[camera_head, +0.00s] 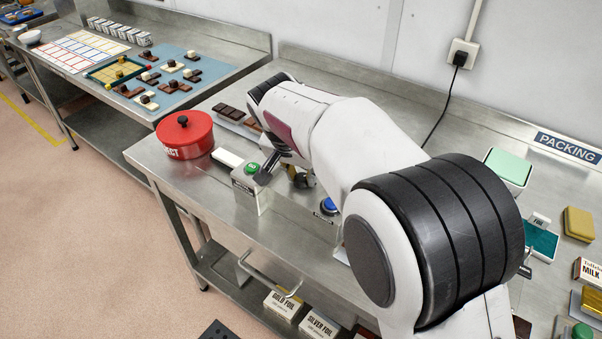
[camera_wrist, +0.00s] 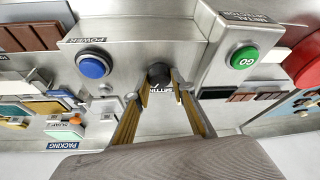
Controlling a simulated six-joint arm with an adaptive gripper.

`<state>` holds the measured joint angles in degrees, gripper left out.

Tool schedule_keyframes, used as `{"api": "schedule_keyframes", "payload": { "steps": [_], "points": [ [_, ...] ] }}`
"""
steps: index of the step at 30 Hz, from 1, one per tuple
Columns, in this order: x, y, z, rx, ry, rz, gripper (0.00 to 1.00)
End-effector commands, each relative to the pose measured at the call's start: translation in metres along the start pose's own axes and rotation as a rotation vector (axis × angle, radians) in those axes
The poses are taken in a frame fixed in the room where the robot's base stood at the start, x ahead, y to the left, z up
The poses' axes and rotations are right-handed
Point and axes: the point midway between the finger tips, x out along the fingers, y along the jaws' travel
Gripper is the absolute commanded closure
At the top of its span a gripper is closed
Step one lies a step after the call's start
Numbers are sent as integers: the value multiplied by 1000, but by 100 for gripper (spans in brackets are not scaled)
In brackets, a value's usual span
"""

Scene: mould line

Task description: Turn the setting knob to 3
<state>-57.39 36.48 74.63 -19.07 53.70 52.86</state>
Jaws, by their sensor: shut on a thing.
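The setting knob (camera_wrist: 158,72) is a small dark round knob on a metal panel, in the upper middle of the wrist view. My gripper (camera_wrist: 161,84) has its two yellow-padded fingers on either side of the knob and is shut on it. A partly covered label reading "SETTIN" (camera_wrist: 163,90) shows between the fingers. The numbers and the knob's pointer cannot be made out.
A blue power button (camera_wrist: 93,66) is left of the knob in the wrist view. A green GO button (camera_wrist: 243,59) on the metal detector box is to the right. In the head view, a red pot (camera_head: 185,140) and chocolate bars (camera_head: 229,111) stand beyond on the steel bench (camera_head: 185,190).

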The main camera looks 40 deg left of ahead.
Motion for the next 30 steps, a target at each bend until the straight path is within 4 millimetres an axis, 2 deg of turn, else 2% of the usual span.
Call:
{"api": "schedule_keyframes", "payload": {
  "steps": [4, 5, 6, 19, 25, 30],
  "points": [
    [0, 0, 0, -1, -1, 0, 97],
    [0, 0, 0, -1, -1, 0, 71],
    [0, 0, 0, -1, -1, 0, 60],
    [-2, 0, 0, -1, 0, 0, 60],
    [-12, 0, 0, -1, 0, -1, 60],
    [-18, -1, 13, -4, -1, 0, 60]
  ]
}}
